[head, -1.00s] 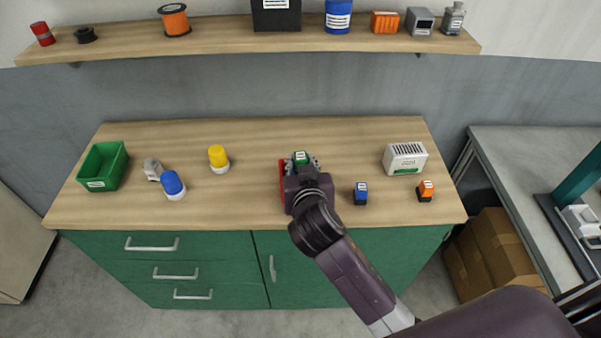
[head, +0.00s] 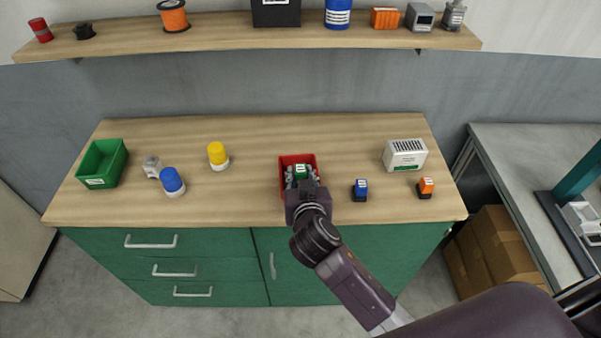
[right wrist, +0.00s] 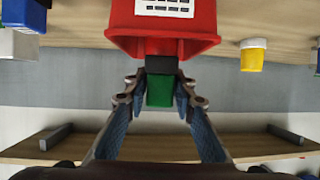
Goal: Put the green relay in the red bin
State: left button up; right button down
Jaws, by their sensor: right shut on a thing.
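The green relay (head: 300,171) has a green top with a white label, and a black base that shows in the right wrist view. My right gripper (head: 300,175) is shut on it, one finger on each side. The relay also shows between the fingertips in the right wrist view (right wrist: 160,91). The red bin (head: 297,159) stands on the worktop, and the relay and fingers lie within its outline in the head view. The bin, with a white label, fills the top middle of the right wrist view (right wrist: 205,18). I cannot tell how far the relay is above the bin's floor.
A green bin (head: 120,158), a blue-capped jar (head: 172,181) and a yellow-capped jar (head: 217,154) stand left. A blue relay (head: 361,188), an orange relay (head: 426,185) and a white box (head: 405,154) stand right. A loaded shelf (head: 225,42) runs above the back.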

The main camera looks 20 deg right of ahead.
jog(key=c, duration=1.6)
grip_release()
jog(key=shift+f, duration=0.1)
